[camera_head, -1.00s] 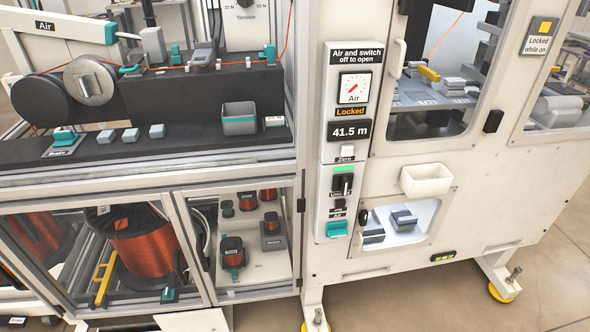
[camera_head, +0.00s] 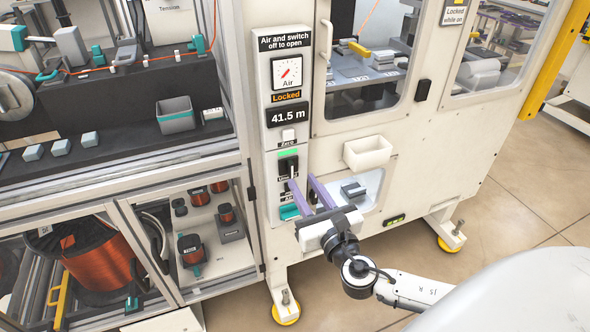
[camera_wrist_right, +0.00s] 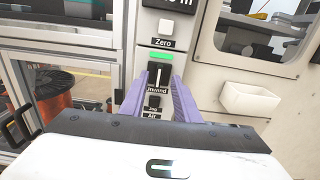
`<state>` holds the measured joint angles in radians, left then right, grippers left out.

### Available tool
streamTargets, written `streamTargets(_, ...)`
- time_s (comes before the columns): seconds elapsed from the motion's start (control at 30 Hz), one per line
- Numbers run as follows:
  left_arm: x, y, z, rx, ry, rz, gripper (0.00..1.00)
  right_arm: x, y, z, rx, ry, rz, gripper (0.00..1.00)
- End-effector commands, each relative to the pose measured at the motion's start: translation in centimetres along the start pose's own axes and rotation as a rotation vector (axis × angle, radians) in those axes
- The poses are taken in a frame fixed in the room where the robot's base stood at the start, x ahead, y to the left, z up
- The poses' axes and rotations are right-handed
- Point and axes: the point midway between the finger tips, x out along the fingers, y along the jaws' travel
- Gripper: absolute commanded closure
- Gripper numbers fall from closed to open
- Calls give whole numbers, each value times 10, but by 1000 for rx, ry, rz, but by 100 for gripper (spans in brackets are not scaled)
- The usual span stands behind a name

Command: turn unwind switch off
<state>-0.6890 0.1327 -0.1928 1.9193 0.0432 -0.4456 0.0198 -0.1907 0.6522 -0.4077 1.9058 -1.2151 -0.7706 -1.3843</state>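The unwind switch (camera_head: 288,165) is a black knob on the white control panel, under a lit green bar (camera_head: 288,153). In the right wrist view the switch (camera_wrist_right: 158,74) has its pale handle mark upright, with the "Unwind" label partly covered. My right gripper (camera_head: 302,182) is open, its two purple fingers pointing at the panel just below and to the right of the switch. In the wrist view the fingers (camera_wrist_right: 158,85) frame the switch on both sides, with nothing visible held. Any contact cannot be told. My left gripper is not in view.
The white zero button (camera_head: 288,134) is above the switch. The black jog button and teal air control (camera_head: 289,211) sit below, partly behind the fingers. A white bin (camera_head: 368,152) juts out to the right. The dial panel reads "Locked" and 41.5 m.

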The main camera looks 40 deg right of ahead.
Motion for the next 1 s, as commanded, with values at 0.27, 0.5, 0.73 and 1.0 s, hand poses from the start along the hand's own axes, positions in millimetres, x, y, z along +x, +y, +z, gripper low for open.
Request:
streamTargets(0.27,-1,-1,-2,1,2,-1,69,48,0,0,3,0,0,71)
streamTargets(0.5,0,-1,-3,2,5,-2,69,62,0,-1,5,3,0,71)
streamTargets(0.73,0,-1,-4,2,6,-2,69,63,0,-1,6,3,0,71)
streamTargets(1.0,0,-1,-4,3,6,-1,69,62,0,-1,5,3,0,100)
